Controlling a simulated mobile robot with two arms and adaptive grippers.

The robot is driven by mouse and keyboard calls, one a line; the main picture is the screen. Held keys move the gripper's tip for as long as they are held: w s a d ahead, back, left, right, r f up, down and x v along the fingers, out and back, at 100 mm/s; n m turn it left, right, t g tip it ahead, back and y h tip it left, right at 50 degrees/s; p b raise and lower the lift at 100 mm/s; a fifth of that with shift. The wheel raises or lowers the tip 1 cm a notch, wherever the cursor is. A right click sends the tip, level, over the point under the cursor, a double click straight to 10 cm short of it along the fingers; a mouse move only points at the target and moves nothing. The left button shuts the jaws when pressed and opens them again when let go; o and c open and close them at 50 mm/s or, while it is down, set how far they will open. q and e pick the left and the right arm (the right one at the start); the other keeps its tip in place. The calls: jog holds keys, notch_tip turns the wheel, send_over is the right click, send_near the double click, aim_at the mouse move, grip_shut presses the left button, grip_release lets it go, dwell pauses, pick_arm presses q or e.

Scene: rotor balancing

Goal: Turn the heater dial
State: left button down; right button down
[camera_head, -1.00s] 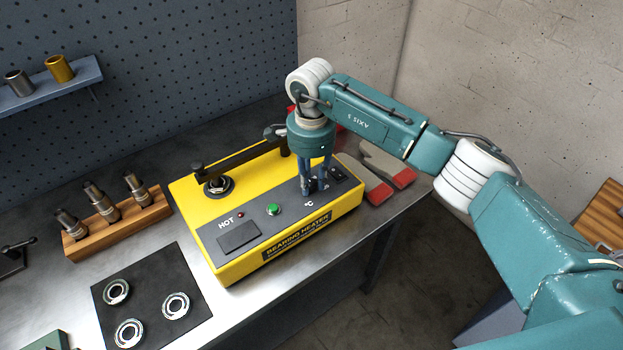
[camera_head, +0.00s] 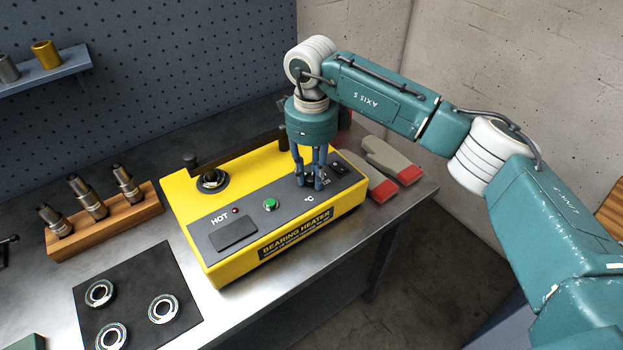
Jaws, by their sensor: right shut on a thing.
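The yellow bearing heater (camera_head: 228,272) stands on the metal bench, with a dark control panel on its top. The panel has a green button (camera_head: 270,204), a red lamp beside the word HOT, a dark display and a black switch at the right end. My right gripper (camera_head: 309,186) points down onto the panel near the °C mark and is shut on the heater dial. The dial is mostly hidden by the fingers, so its pointer cannot be read. My left gripper is not in view.
Work gloves (camera_head: 390,165) lie right of the heater. A dark mat (camera_head: 133,318) with bearings lies at the front left. A wooden block (camera_head: 100,234) holding several metal tools stands left of the heater. A shelf (camera_head: 45,72) with cups is on the pegboard.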

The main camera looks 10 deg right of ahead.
aim_at(312, 177)
jog(key=m+b, duration=0.1)
jog(key=m, duration=0.2)
jog(key=shift+w+m+b, duration=0.1)
jog(key=shift+m+b, duration=0.2)
jog(key=shift+b, duration=0.1)
jog(key=shift+r+m+b, duration=0.1)
jog(key=shift+m+b, duration=0.6)
jog(key=shift+m, duration=1)
jog(key=c, duration=1.5)
grip_release()
jog(key=shift+o, duration=0.2)
notch_tip(312, 177, up, 12)
jog(key=shift+s, duration=0.2)
